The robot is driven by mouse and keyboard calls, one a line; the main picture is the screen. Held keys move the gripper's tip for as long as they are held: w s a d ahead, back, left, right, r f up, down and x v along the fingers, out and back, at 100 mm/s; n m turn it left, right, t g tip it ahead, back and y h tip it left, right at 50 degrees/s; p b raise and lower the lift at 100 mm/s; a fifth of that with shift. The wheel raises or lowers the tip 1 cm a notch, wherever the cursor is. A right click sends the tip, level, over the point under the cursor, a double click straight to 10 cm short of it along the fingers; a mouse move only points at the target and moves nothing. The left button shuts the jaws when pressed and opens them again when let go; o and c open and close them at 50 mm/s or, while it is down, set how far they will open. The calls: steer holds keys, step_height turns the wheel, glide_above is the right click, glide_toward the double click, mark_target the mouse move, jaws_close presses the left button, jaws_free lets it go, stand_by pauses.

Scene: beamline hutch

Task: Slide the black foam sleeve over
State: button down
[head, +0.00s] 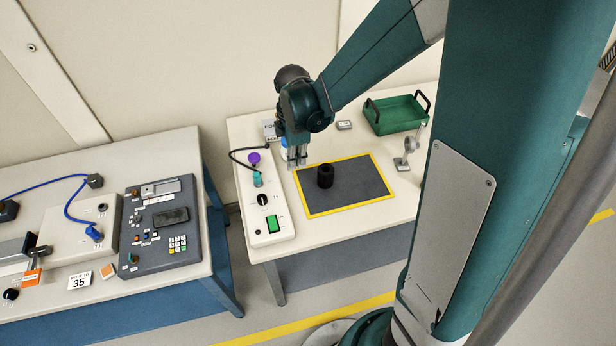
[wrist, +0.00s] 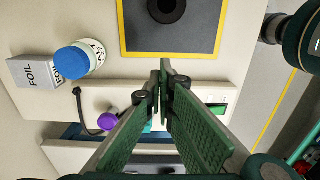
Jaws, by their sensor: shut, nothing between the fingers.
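The black foam sleeve (head: 325,176) stands upright on the grey mat with a yellow border (head: 352,201), toward its left side. In the wrist view the sleeve (wrist: 167,8) shows from above at the top edge, with a dark hole in its middle. My gripper (head: 297,163) is above the table, left of the sleeve and apart from it, over the edge of the white control panel. In the wrist view my gripper (wrist: 163,75) has its green fingers together at the tips, with nothing between them.
The white panel (head: 272,235) carries a purple knob (head: 254,158), a teal part (head: 257,180) and a green switch (head: 273,223). A blue-lidded jar (wrist: 78,60) and a foil box (wrist: 32,72) stand nearby. A green tray (head: 395,114) is at the back right. The mat's right side is clear.

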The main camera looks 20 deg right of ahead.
steer(key=shift+f, duration=0.1)
stand_by(0.3)
steer(key=shift+f+b, duration=0.75)
steer(key=shift+f, duration=3.9)
steer(key=shift+d+f, duration=0.1)
steer(key=shift+f, duration=0.25)
steer(key=shift+d+r, duration=0.1)
steer(key=shift+d, duration=1.8)
steer(key=shift+d, duration=0.15)
steer(key=d+b, duration=0.3)
steer(key=d, duration=1.7)
steer(key=shift+d+b, duration=0.1)
steer(key=shift+b, duration=0.25)
